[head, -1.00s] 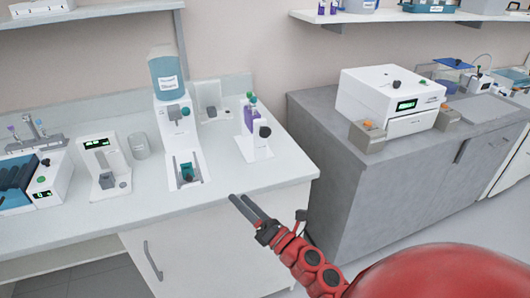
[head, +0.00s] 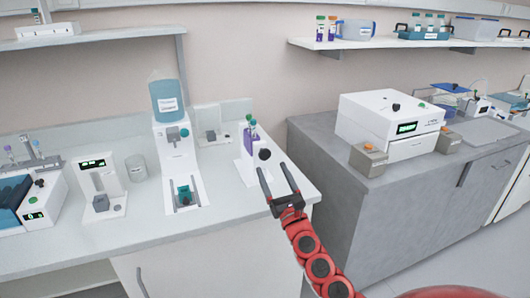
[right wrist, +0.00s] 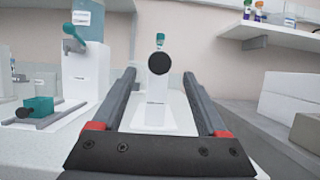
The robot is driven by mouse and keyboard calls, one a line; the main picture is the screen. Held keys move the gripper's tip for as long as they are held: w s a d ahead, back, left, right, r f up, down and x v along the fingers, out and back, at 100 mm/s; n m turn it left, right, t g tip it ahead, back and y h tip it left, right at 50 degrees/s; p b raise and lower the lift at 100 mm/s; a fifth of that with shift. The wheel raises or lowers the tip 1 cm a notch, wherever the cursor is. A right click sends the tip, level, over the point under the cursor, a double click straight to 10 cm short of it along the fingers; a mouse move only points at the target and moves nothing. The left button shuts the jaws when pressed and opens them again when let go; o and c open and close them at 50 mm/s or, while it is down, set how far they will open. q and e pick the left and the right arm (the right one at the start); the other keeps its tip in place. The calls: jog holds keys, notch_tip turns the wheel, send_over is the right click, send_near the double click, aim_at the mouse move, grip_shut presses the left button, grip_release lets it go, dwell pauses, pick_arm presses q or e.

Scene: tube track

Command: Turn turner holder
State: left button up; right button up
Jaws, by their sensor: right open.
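The turner holder (head: 250,163) is a white stand with a purple part, tubes with green and blue tops and a round black knob (head: 264,154). It stands near the right end of the white counter. My right gripper (head: 278,178) is open and empty, just in front and to the right of the holder in the head view. In the right wrist view the black knob (right wrist: 159,62) faces me, seen between the two open fingers (right wrist: 160,88) and beyond their tips. The holder's base (right wrist: 158,118) shows below it. My left gripper is not in view.
A white dispenser with a blue bottle (head: 168,100) stands left of the holder, with a teal block on rails (head: 184,194) before it. A grey cabinet (head: 330,180) with a white machine (head: 390,125) is to the right. A shelf (head: 390,42) hangs above.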

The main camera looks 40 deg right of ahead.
aim_at(266, 156)
jog(key=x, duration=0.6)
jog(key=shift+p, duration=0.4)
jog(key=shift+w+r, duration=0.1)
jog(key=shift+w, duration=0.4)
grip_shut()
